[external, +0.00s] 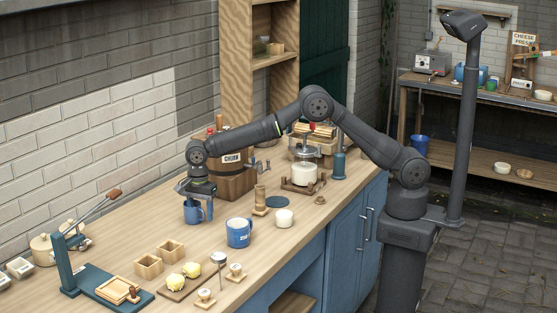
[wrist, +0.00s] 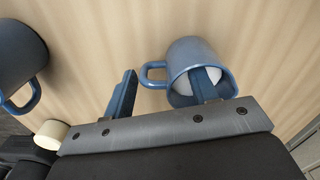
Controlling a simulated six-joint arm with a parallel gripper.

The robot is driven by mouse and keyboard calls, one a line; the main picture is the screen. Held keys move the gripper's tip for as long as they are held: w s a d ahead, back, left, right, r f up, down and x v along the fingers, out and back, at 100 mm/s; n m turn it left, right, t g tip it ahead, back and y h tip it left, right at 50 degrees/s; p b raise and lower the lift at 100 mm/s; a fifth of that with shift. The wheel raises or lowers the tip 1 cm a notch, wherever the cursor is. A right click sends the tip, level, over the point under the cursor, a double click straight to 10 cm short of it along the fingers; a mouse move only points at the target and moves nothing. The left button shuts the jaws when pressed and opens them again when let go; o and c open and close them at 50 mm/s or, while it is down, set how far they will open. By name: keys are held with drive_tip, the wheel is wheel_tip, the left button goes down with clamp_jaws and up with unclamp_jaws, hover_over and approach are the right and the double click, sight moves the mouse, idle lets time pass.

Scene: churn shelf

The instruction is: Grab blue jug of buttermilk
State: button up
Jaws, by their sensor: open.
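A small blue jug (external: 193,214) stands upright on the wooden counter beneath my gripper (external: 196,192). In the wrist view this jug (wrist: 186,52) shows a pale filling, with its handle pointing left. My gripper (wrist: 163,77) is open. One finger overlaps the jug's mouth and the other is left of the handle; I cannot tell whether the first finger is inside the mouth or above it. A larger blue jug (external: 239,233) with a pale, unreadable label stands to the right and nearer the camera. A second blue jug (wrist: 18,55) shows at the wrist view's left edge.
Small wooden boxes (external: 150,266) and a board with yellow lumps (external: 192,283) lie in front. The counter left of the small jug is clear.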

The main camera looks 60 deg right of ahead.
sight(200, 209)
drive_tip(key=shift+f, duration=0.55)
clamp_jaws()
drive_tip(key=shift+r, duration=0.2)
drive_tip(key=shift+r, duration=4.75)
drive_tip(key=shift+r, duration=0.1)
